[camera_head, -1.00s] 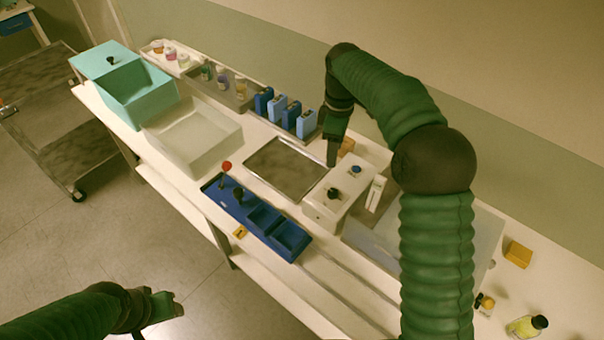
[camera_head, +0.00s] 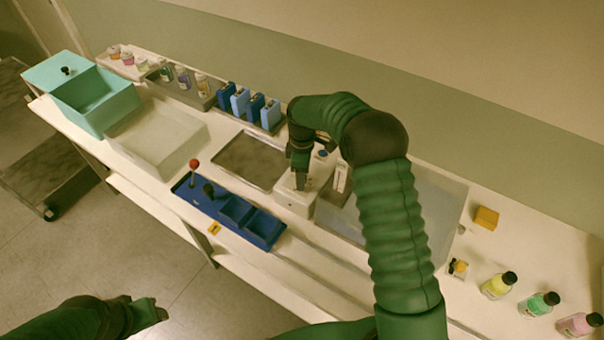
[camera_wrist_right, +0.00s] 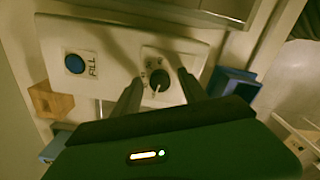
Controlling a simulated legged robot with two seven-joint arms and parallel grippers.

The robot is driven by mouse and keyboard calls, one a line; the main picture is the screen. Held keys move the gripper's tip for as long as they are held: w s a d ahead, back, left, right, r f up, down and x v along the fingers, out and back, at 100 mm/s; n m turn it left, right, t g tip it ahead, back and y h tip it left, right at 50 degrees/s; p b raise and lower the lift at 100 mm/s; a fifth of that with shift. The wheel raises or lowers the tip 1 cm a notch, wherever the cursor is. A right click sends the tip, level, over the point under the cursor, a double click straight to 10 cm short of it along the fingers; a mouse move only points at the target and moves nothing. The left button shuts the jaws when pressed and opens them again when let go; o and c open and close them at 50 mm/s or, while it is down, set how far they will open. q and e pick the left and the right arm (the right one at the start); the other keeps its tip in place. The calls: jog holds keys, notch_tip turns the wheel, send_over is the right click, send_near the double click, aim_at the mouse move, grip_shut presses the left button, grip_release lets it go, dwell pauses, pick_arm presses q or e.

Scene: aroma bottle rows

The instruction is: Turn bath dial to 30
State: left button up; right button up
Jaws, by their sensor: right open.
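The white control box (camera_head: 293,200) stands at the middle of the bench. In the right wrist view its black dial (camera_wrist_right: 160,80) has a white pointer line and small printed marks that I cannot read. A blue button (camera_wrist_right: 75,64) labelled FILL is on the same box. My right gripper (camera_head: 301,184) is open above the box; in the wrist view its fingers (camera_wrist_right: 160,84) stand on either side of the dial. I cannot tell whether they touch it. The arm hides the dial in the head view. My left gripper (camera_head: 158,312) is low at the left, away from the bench; its fingers are unclear.
A dark tray (camera_head: 250,160) and a blue tray with a red-topped lever (camera_head: 230,215) are left of the box. A teal bin (camera_head: 95,100) is far left. A yellow block (camera_head: 486,218) and several coloured bottles (camera_head: 540,304) are at right.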

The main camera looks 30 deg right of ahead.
jog(key=shift+w+d+f, duration=0.1)
jog(key=shift+w+d, duration=0.05)
jog(key=shift+d, duration=0.05)
jog(key=shift+a, duration=0.25)
grip_shut()
jog(key=shift+r+m, duration=0.2)
jog(key=shift+m, duration=0.1)
jog(key=shift+p, duration=0.35)
jog(key=m+p, duration=0.1)
jog(key=m, duration=0.1)
jog(key=shift+m, duration=0.3)
jog(key=shift+m+p, duration=0.7)
jog(key=shift+m, duration=1.5)
